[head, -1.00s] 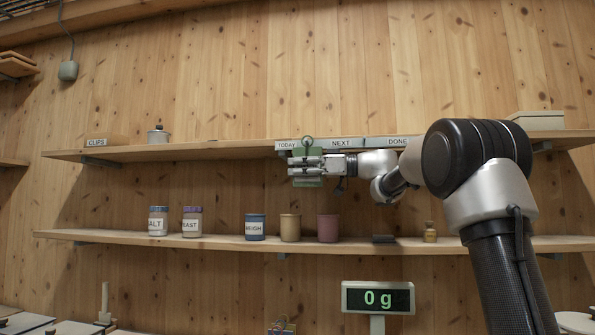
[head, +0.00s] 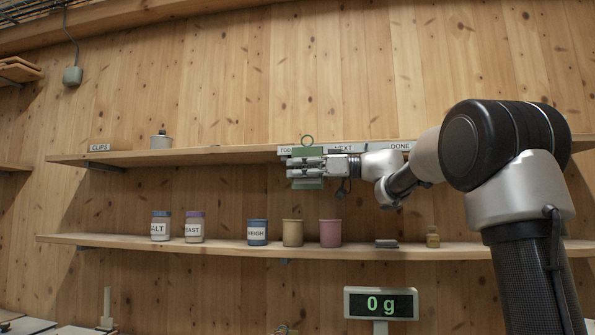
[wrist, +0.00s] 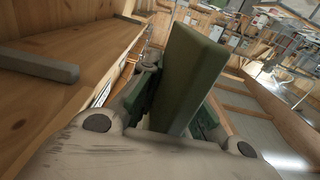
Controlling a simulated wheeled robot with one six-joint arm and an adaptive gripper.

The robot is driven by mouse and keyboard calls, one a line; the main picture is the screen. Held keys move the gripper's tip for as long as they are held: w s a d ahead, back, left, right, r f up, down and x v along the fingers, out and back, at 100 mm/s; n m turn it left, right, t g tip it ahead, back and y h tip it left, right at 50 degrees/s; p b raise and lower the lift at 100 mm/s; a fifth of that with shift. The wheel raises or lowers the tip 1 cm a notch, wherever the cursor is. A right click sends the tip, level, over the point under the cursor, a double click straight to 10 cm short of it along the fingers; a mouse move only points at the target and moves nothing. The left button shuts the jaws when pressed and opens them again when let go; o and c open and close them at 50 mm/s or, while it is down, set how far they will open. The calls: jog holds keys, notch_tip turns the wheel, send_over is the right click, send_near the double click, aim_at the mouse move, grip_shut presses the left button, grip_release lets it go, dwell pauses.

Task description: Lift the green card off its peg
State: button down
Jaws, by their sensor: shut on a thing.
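The green card (head: 307,183) is between the fingers of my gripper (head: 305,168) in the head view, in front of the upper shelf's label strip. A ring (head: 307,141) shows at the card's top, above the strip's edge. In the wrist view the green card (wrist: 185,80) stands tall between the finger pads of my gripper (wrist: 170,125). My gripper is shut on the card. The peg is hidden behind the card and fingers; I cannot tell whether the ring is still around it.
The label strip (head: 375,147) reads NEXT and DONE right of the card. The lower shelf (head: 215,244) below holds jars, a blue cup (head: 257,232), a tan cup (head: 292,233) and a pink cup (head: 330,233). A scale display (head: 381,303) reads 0 g. The space in front of the shelves is open.

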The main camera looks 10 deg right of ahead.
jog(key=shift+s, duration=0.1)
jog(key=shift+s+a, duration=0.3)
jog(key=shift+s, duration=0.45)
jog(key=shift+s+a, duration=0.35)
jog(key=shift+s, duration=0.4)
jog(key=shift+s+a, duration=0.3)
jog(key=shift+s, duration=0.45)
